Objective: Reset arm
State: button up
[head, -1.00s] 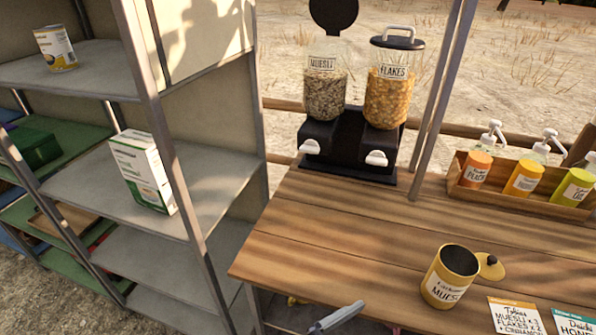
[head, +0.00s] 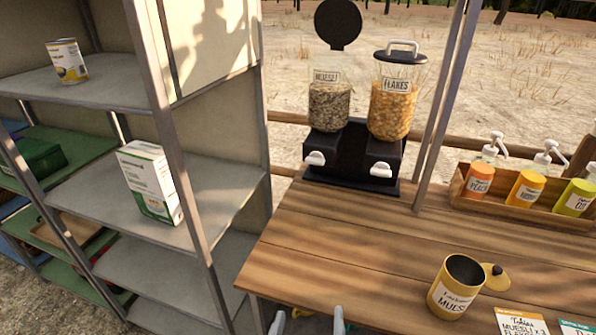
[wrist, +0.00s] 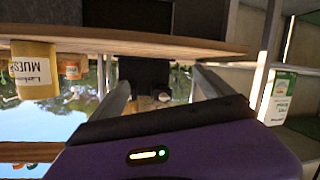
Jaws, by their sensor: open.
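My gripper (head: 308,322) shows at the bottom edge of the head view, its two fingertips pointing up and spread apart. It is in front of the wooden counter (head: 330,235), with nothing between the fingers. In the wrist view my gripper (wrist: 160,92) is open too, with the counter edge (wrist: 200,47) just past the fingers. Most of my arm is out of view.
A cereal dispenser (head: 350,155) and a crate of pump bottles (head: 470,207) stand behind. Shelving (head: 195,190) holds a white box (head: 150,182) at left.

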jog(key=s+d+f+n+y, duration=0.2)
jog(key=s+f+n+y, duration=0.15)
jog(key=s+y, duration=0.4)
jog(key=s+d+r+m+h, duration=0.2)
jog(key=s+d, duration=0.6)
jog(key=s, duration=0.2)
jog(key=s+d+r+m+h, duration=0.3)
jog(key=s+d, duration=0.5)
jog(key=s, duration=0.3)
jog(key=shift+s+r, duration=0.15)
jog(key=shift+r, duration=0.05)
